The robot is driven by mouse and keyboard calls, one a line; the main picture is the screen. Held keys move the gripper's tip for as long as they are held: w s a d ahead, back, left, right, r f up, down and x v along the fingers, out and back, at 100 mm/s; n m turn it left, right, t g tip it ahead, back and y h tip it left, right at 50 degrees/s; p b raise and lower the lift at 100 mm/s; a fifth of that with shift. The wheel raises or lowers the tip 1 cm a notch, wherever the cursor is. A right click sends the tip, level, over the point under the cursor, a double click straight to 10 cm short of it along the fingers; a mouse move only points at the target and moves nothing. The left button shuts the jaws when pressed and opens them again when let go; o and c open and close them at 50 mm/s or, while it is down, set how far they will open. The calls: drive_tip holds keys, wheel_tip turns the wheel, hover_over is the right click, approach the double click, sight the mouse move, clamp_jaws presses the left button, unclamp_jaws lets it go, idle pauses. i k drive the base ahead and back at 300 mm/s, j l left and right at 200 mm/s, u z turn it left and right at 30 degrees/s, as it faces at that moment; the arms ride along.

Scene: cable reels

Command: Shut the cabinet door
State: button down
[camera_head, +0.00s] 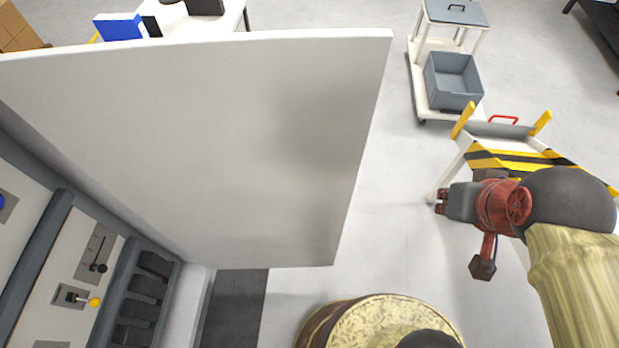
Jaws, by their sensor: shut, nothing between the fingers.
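The cabinet door (210,140) is a large pale grey panel. It stands wide open, swung out from the cabinet (55,200) at the left. The cabinet's inside shows switches, a lever with a yellow knob and dark slotted parts. My gripper (438,202) is at the right, to the right of the door's free edge and apart from it, with clear floor showing between them. Its short dark red fingers are shut and empty, pointing left. The door's hinge side is at the left, along the cabinet.
A yellow-topped round reel (375,325) stands at the bottom centre. A yellow-and-black striped barrier (510,158) is just behind my gripper. A white cart (420,85) with a grey bin (453,80) stands at the back right. A white table (215,22) is behind the door.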

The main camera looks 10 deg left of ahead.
sight(246, 150)
drive_tip(key=i+l+z, duration=0.25)
drive_tip(key=i+z, duration=0.3)
drive_tip(key=i, duration=0.2)
drive_tip(key=i+u, duration=0.3)
drive_tip(key=u, duration=0.15)
drive_tip(key=i+l+u, duration=0.1)
drive_tip(key=i+u, duration=0.45)
drive_tip(key=u, duration=0.3)
drive_tip(key=i+u, duration=0.1)
drive_tip(key=u, duration=0.4)
drive_tip(key=i+l+u, duration=0.1)
drive_tip(key=u, duration=0.35)
drive_tip(key=i+l+u, duration=0.15)
drive_tip(key=u, duration=0.35)
drive_tip(key=i+u, duration=0.1)
drive_tip(key=u, duration=0.35)
drive_tip(key=i+l+u, duration=0.1)
drive_tip(key=u, duration=0.3)
drive_tip(key=i+l+u, duration=0.1)
drive_tip(key=u, duration=0.35)
drive_tip(key=l+u, duration=0.2)
drive_tip(key=u, duration=0.25)
drive_tip(key=i+l+u, duration=0.1)
drive_tip(key=u, duration=0.35)
drive_tip(key=l+u, duration=0.25)
drive_tip(key=l, duration=0.15)
drive_tip(key=k+j+u, duration=0.3)
drive_tip(key=k, duration=0.25)
